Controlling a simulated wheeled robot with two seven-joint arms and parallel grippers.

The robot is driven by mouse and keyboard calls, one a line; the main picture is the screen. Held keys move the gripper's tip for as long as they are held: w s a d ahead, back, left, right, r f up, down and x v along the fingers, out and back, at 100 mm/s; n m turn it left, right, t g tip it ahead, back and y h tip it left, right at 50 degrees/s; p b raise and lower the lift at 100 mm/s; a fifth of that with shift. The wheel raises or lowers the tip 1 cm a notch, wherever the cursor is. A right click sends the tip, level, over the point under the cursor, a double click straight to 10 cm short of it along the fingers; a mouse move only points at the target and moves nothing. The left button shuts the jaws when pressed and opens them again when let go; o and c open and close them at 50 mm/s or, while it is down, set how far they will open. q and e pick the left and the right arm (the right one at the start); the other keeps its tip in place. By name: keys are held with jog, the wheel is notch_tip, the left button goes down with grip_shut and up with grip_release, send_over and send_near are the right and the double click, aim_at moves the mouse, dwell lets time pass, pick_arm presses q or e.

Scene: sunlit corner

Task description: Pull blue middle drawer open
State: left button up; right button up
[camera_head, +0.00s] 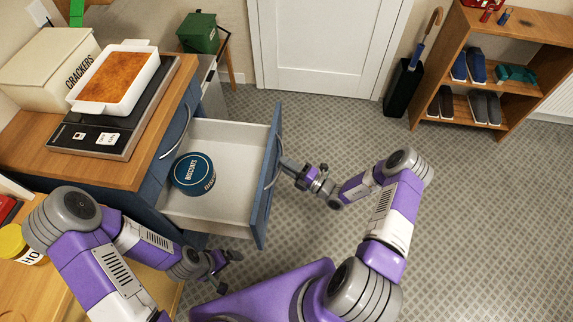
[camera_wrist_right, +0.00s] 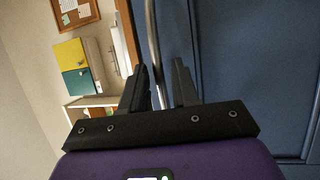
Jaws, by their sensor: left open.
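The blue drawer (camera_head: 275,150) stands pulled well out of the blue cabinet (camera_head: 150,190), its pale interior showing. A round blue biscuits tin (camera_head: 193,173) lies inside it. The drawer's metal bar handle (camera_wrist_right: 153,35) runs between the fingers of my right gripper (camera_wrist_right: 160,75) in the right wrist view. A gap shows beside the bar, so the fingers are around it and not closed on it. In the head view my right gripper (camera_head: 292,170) is at the drawer front. My left gripper (camera_head: 229,270) is open and empty, below and left of the drawer's front corner.
The wooden cabinet top (camera_head: 120,170) bears a hob with a white baking dish (camera_head: 118,77) and a crackers box (camera_head: 40,65). A honey jar (camera_head: 18,243) stands on the lower left counter. A shoe rack (camera_head: 490,70) stands far right. The tiled floor between is clear.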

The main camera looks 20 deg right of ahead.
jog(key=shift+o, duration=0.8)
jog(key=p+v, duration=0.1)
jog(key=v, duration=0.6)
jog(key=shift+s+d, duration=0.15)
jog(key=shift+s, duration=0.1)
